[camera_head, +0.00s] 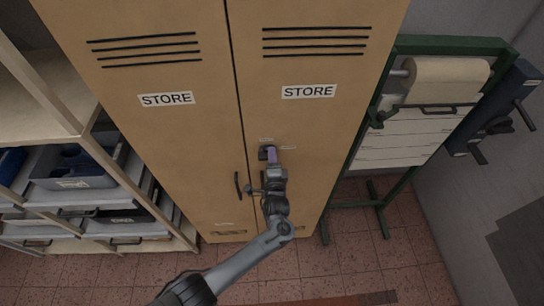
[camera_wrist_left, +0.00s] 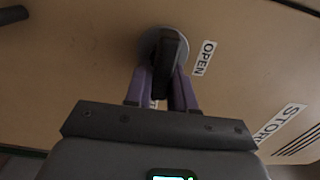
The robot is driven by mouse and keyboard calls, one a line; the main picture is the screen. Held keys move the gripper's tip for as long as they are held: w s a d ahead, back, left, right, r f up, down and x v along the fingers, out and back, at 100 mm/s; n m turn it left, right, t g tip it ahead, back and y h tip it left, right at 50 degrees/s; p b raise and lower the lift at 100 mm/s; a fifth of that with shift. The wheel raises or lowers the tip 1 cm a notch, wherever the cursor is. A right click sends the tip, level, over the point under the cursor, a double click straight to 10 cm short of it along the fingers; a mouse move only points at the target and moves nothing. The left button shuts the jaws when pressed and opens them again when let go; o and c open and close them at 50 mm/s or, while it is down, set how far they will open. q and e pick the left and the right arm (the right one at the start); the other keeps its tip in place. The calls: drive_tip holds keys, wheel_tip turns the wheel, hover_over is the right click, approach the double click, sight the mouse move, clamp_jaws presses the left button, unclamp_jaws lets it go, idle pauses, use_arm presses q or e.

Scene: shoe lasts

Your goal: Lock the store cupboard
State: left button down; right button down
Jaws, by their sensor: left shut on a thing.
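The store cupboard (camera_head: 205,125) is tan with two closed-looking doors, each marked STORE. A dark lock knob (camera_head: 263,153) sits on the right door near the middle seam. My left gripper (camera_head: 271,157) reaches it from below. In the left wrist view, its purple fingers are shut on the black knob (camera_wrist_left: 172,50), one on each side. A grey round plate (camera_wrist_left: 146,42) lies behind the knob. A label (camera_wrist_left: 204,57) reading OPEN is just right of the plate. In the head view, the small labels by the knob are unreadable. My right gripper is not in view.
A dark door handle (camera_head: 238,185) is left of my gripper. Shelves with grey bins (camera_head: 75,170) stand at the left. A green stand with a paper roll (camera_head: 447,80) stands close at the right. Tiled floor (camera_head: 350,260) lies open in front.

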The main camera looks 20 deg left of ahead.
use_arm(q)
drive_tip(key=c, duration=1)
unclamp_jaws()
drive_tip(key=shift+c, duration=0.2)
drive_tip(key=v, duration=1.1)
drive_tip(key=shift+b, duration=0.4)
